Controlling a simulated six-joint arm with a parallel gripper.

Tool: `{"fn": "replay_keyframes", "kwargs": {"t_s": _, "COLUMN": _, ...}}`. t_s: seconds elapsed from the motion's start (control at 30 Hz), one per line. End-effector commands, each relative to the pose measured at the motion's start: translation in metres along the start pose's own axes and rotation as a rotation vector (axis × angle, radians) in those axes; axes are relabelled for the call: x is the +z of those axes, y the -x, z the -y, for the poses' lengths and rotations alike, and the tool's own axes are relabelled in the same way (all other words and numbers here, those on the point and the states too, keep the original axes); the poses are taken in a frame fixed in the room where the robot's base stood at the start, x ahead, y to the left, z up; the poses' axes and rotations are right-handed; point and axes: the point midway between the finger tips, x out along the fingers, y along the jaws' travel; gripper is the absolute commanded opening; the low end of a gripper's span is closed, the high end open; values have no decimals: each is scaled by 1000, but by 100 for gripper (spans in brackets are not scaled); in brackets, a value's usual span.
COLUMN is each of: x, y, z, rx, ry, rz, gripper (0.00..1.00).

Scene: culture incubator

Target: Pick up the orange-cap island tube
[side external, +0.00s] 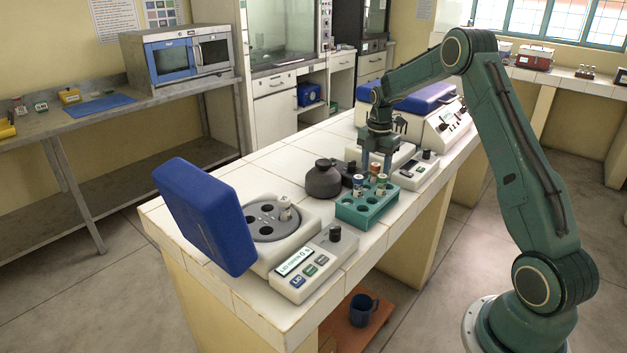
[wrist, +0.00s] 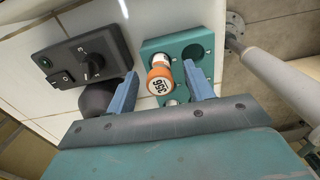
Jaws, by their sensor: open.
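The orange-cap tube (wrist: 160,82) stands in the teal rack (wrist: 178,46) in the wrist view, its numbered cap facing the camera. It appears between the two fingers of my gripper (wrist: 160,74), with gaps on both sides. My gripper is open and empty. Part of another tube (wrist: 170,102) shows beside the orange cap, mostly hidden. In the side view my gripper (side external: 377,168) points down over the back of the teal rack (side external: 354,215). Several tubes stand there, one with a blue cap (side external: 358,179); I cannot tell which there is the orange-cap one.
A dark round vessel (side external: 323,182) stands left of the rack. A centrifuge (side external: 272,222) with its blue lid (side external: 205,215) open holds one tube (side external: 285,208). Its control panel (side external: 305,265) is in front. A black knob box (wrist: 82,57) lies near the rack.

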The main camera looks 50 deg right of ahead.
Motion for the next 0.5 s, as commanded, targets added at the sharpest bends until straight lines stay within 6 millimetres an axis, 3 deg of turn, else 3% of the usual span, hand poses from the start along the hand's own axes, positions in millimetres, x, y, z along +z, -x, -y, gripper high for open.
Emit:
{"fn": "replay_keyframes", "kwargs": {"t_s": 0.2, "x": 0, "y": -16, "z": 0, "rx": 0, "ry": 0, "rz": 0, "gripper": 52}}
{"fn": "replay_keyframes", "kwargs": {"t_s": 0.5, "x": 0, "y": -16, "z": 0, "rx": 0, "ry": 0, "rz": 0, "gripper": 52}}
